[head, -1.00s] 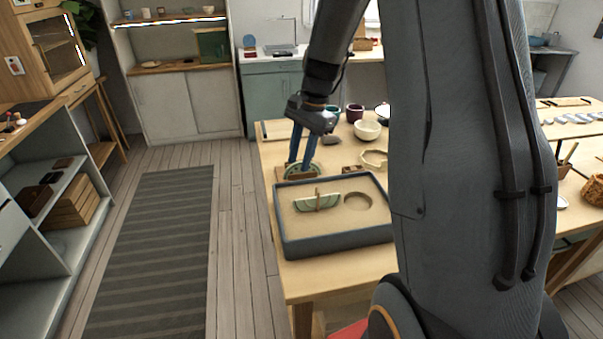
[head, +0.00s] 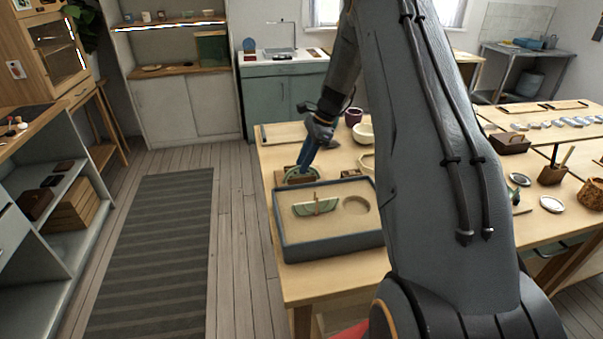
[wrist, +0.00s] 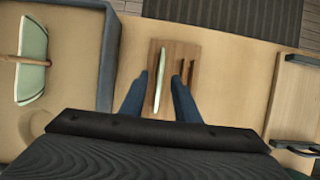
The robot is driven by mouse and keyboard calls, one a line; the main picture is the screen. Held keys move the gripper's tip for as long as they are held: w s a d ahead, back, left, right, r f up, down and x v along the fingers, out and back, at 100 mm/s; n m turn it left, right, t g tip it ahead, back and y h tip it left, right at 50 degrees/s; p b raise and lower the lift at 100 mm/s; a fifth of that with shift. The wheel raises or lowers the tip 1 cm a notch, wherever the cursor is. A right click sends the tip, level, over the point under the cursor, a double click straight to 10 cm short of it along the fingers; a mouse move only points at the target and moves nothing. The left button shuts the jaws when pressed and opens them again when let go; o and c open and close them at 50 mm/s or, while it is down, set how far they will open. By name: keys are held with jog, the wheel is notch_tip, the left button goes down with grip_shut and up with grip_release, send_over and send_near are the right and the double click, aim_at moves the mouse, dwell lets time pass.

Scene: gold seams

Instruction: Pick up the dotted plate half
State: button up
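A pale green plate half (head: 306,181) stands on edge in a slotted wooden rack (head: 283,180). In the wrist view, the plate half (wrist: 160,80) shows edge-on in the rack (wrist: 191,50). My gripper (wrist: 159,77) is open, its blue fingers on either side of this plate half with a visible gap to each. In the head view, my gripper (head: 303,166) points down at the rack. I cannot make out dots on either half.
The tray's rim (wrist: 108,60) lies left of my gripper in the wrist view, and a wooden board (wrist: 295,100) lies right. Bowls (head: 364,133) and a dark cup (head: 353,117) stand behind the rack. My arm hides part of the table.

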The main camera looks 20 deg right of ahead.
jog(key=shift+x, duration=1.05)
grip_shut()
